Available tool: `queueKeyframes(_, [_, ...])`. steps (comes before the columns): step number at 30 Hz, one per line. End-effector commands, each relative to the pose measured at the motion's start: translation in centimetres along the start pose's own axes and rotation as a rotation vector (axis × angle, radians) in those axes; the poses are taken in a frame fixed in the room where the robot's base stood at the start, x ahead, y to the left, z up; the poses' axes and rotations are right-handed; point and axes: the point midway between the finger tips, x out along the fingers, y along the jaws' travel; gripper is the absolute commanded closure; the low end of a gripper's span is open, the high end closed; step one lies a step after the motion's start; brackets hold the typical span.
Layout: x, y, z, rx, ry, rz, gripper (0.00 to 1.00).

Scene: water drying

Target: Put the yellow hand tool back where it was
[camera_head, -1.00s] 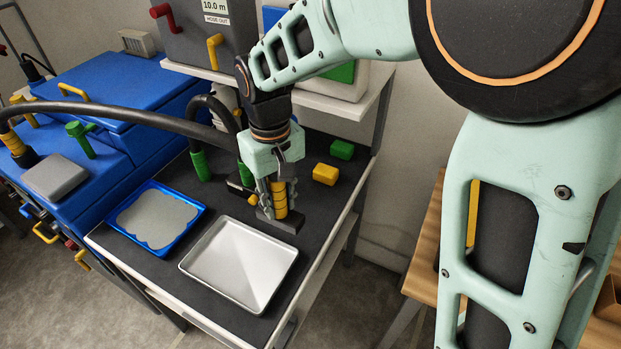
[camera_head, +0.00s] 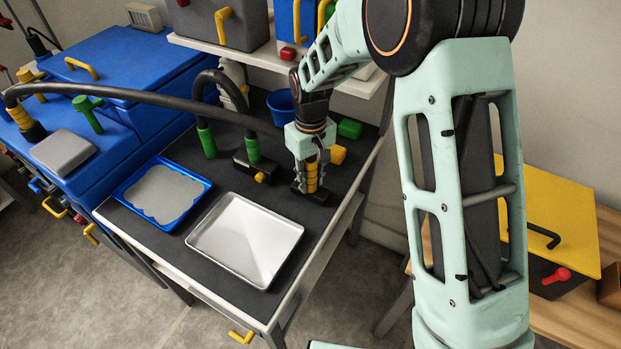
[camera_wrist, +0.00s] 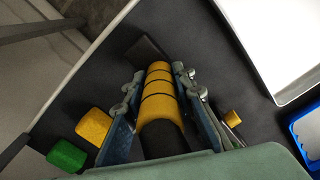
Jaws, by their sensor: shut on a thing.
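The yellow hand tool (camera_head: 312,177) has a ribbed yellow handle and a dark flat foot. My gripper (camera_head: 309,172) points down and is shut around its handle, with the foot below the fingers. In the wrist view, the yellow handle (camera_wrist: 158,88) lies between the fingers of my gripper (camera_wrist: 160,92), and the dark foot (camera_wrist: 147,50) shows beyond it. The tool is upright, low over the dark table top (camera_head: 215,203), behind and right of the silver tray. I cannot tell whether its foot touches the table.
The silver tray (camera_head: 247,240) and blue tray (camera_head: 163,193) lie on the table to the left. A yellow block (camera_head: 338,154) and green block (camera_head: 350,129) sit close behind my gripper. A blue cup (camera_head: 281,104) and a hose with green ends (camera_head: 208,141) stand near the back.

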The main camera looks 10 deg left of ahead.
Motion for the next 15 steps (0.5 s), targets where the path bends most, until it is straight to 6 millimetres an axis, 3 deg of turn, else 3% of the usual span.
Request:
queueKeyframes(11, [0.50, 0.02, -0.06, 0.001, 0.002, 0.001, 0.95])
queueKeyframes(12, [0.38, 0.02, -0.04, 0.001, 0.001, 0.001, 0.72])
queueKeyframes(15, [0.37, 0.01, -0.02, 0.001, 0.001, 0.001, 0.61])
